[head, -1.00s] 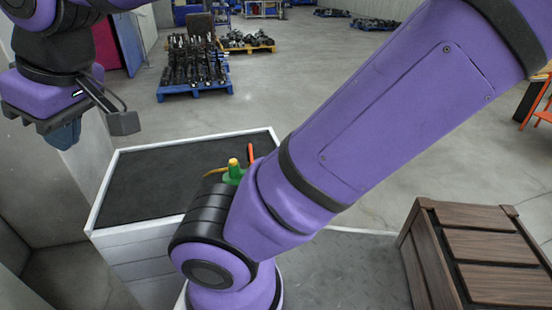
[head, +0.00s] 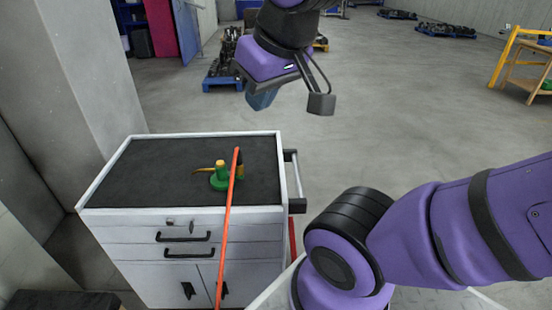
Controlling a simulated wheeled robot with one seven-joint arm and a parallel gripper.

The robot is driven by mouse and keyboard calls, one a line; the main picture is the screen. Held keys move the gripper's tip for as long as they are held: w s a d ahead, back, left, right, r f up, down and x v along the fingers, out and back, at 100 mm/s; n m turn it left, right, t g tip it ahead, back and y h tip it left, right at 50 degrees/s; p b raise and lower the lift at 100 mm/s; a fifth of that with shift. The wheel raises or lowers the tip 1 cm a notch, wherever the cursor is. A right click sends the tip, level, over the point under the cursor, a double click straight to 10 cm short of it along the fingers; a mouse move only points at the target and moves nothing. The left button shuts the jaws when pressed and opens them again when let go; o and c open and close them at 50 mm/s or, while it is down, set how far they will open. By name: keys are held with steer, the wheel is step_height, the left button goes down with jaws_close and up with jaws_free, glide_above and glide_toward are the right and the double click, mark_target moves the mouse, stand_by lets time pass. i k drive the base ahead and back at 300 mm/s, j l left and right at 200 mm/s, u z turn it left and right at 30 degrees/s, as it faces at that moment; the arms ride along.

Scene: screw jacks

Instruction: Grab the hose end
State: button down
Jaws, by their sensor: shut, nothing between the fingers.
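A thin, straight orange length (head: 229,225), apparently the hose, runs from above the cabinet top down across the cabinet's front and out of the bottom of the head view. Its upper end is over the dark mat, beside a green screw jack (head: 220,180) with a yellow top; I cannot tell whether it touches the jack. My gripper (head: 262,98) hangs in the air above and beyond the cabinet, up and to the right of the hose's upper end. It is shut and empty, clear of the hose.
The white drawer cabinet (head: 110,222) has a raised rim around its dark top and a handle on its right side. A wall corner (head: 85,70) stands at the left. Blue pallets (head: 222,82) with dark parts lie far behind. Open floor lies right of the cabinet.

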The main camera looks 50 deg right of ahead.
mark_target(239, 169)
steer(key=i+z, duration=0.2)
steer(key=z, duration=0.15)
steer(key=i+z, duration=0.2)
steer(key=z, duration=0.15)
steer(key=i+j+z, duration=0.1)
steer(key=j+z, duration=0.35)
steer(key=j, duration=0.3)
steer(key=j+z, duration=0.45)
steer(key=j, duration=0.3)
steer(key=l+u, duration=0.7)
steer(key=l, duration=0.2)
steer(key=l+u, duration=0.3)
steer(key=l, duration=0.15)
steer(key=k+l+u, duration=0.15)
steer(key=l+u, duration=0.2)
steer(key=k+l+u, duration=0.15)
steer(key=l+u, duration=0.2)
steer(key=k+l+u, duration=0.2)
steer(key=l+u, duration=0.15)
steer(key=l, duration=0.1)
